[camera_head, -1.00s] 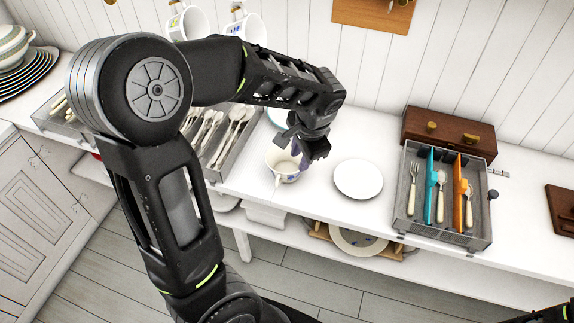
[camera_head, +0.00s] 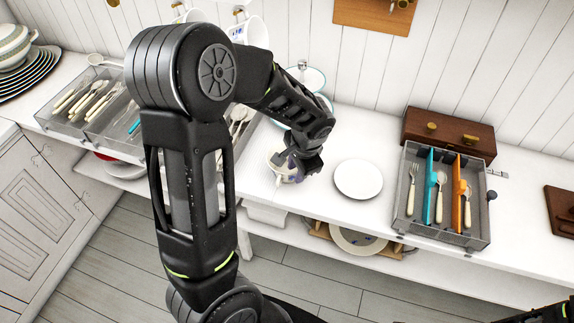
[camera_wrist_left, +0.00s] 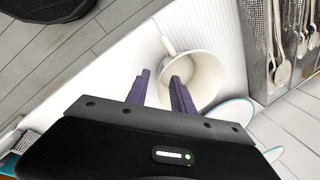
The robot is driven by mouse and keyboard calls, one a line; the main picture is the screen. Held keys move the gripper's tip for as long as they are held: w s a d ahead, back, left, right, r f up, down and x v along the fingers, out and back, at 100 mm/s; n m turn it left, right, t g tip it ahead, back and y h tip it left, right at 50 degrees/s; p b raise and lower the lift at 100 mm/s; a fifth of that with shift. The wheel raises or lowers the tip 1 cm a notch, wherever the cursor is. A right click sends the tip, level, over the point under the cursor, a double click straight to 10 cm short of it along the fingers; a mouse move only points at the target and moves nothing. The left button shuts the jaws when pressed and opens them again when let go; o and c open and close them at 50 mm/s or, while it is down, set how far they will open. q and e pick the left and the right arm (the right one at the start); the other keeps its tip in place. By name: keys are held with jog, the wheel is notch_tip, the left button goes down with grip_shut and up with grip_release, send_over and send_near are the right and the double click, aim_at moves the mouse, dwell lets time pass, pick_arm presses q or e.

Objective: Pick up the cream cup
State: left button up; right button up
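The cream cup (camera_head: 276,168) stands upright on the white counter, left of a white plate, partly hidden by my left gripper (camera_head: 297,172) in the head view. In the left wrist view the cup (camera_wrist_left: 207,72) shows its open mouth and its handle. My left gripper (camera_wrist_left: 160,78) has its two purple fingers apart. One finger overlaps the cup's mouth and the other is outside the rim, on the handle side. I cannot tell whether either finger touches the cup. My right gripper is not in view.
The white plate (camera_head: 358,179) lies close to the cup's right. A grey cutlery tray (camera_head: 402,215) with orange and blue dividers is farther right, before a brown drawer box (camera_head: 477,136). Cutlery trays (camera_head: 72,125) stand left. Teal-rimmed dishes (camera_wrist_left: 232,112) are near the cup.

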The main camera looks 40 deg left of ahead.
pick_arm(q)
jog(key=shift+c, duration=0.3)
grip_shut()
dwell(0.4)
dwell(1.1)
